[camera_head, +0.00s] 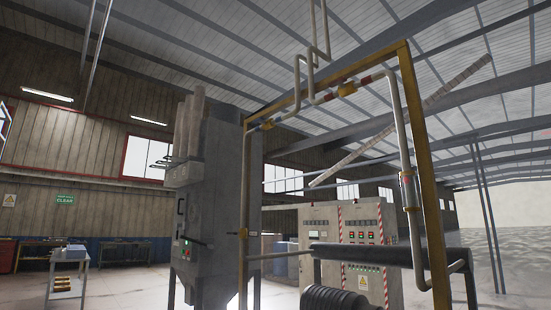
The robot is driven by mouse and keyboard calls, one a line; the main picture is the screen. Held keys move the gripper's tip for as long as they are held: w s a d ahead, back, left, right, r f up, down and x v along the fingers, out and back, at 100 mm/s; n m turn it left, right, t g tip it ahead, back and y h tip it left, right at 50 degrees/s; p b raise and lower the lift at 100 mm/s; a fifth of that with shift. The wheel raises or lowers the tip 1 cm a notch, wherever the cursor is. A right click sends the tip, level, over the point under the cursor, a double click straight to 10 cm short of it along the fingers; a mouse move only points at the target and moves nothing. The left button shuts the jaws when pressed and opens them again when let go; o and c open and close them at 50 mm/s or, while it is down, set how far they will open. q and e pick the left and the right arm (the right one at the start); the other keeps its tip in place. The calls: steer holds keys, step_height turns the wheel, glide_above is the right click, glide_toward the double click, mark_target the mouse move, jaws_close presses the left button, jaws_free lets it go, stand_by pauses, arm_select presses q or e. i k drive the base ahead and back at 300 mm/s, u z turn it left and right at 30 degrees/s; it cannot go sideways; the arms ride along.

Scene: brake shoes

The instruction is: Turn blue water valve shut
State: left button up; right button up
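I cannot make out a blue water valve in the head view. A frame of yellow beams (420,165) stands in front of me with grey pipes (397,110) running along it. The pipes carry red and yellow bands, with a fitting (348,88) near the top and another fitting (409,190) on the right vertical pipe. Neither of my grippers is in view.
A tall grey machine cabinet (215,200) stands left of the frame. Behind the frame are control cabinets (365,225) with buttons. A dark horizontal cylinder (375,255) and a black ribbed part (338,300) are low in front. A small cart (68,290) stands at far left.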

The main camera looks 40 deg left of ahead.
mark_target(261, 119)
steer(key=u, duration=1.65)
steer(key=i, duration=0.85)
steer(key=z, duration=0.55)
steer(key=i, duration=1)
steer(key=z, duration=0.7)
